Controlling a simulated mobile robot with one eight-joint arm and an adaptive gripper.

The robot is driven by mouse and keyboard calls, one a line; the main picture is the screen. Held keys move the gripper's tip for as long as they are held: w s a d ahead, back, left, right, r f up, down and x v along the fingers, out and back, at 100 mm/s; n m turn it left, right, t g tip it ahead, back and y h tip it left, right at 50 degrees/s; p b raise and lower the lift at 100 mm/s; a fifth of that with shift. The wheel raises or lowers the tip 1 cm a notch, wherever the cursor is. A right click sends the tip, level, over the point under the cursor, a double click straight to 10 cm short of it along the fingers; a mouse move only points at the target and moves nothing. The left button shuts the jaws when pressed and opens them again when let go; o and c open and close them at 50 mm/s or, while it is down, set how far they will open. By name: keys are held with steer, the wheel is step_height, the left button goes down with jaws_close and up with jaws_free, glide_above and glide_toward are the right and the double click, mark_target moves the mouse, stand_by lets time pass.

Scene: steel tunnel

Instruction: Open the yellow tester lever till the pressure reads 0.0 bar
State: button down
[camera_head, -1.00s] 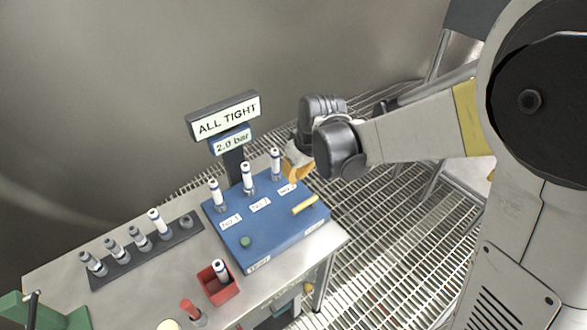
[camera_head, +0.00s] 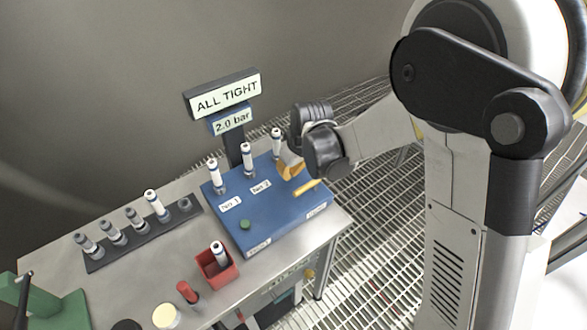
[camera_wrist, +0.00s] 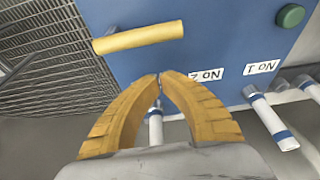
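The blue tester (camera_head: 285,215) stands on the bench's right end. Its yellow lever (camera_head: 306,188) lies along the top near the right edge; it shows at upper left in the wrist view (camera_wrist: 138,38). The tester's sign (camera_head: 226,94) reads "ALL TIGHT" and the display (camera_head: 232,121) reads "2.0 bar". My gripper (camera_head: 290,172) is just behind the lever, low over the tester and apart from it. In the wrist view its orange fingertips (camera_wrist: 159,77) meet with nothing seen between them. A white cylinder behind is partly hidden by the fingers.
White cylinders stand along the tester's back edge, the rightmost (camera_head: 276,142) close to my gripper. A green button (camera_head: 245,224) is at the front. A black rack (camera_head: 140,235), red box (camera_head: 218,270) and red-handled tool (camera_head: 188,292) are to the left. Grating floor lies right.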

steer(key=shift+s+d+r+b, duration=0.1)
steer(key=shift+s+d+b, duration=0.1)
steer(key=shift+s+d, duration=0.5)
steer(key=shift+s+d+b, duration=0.2)
steer(key=shift+s+d, duration=0.15)
steer(key=shift+s, duration=0.5)
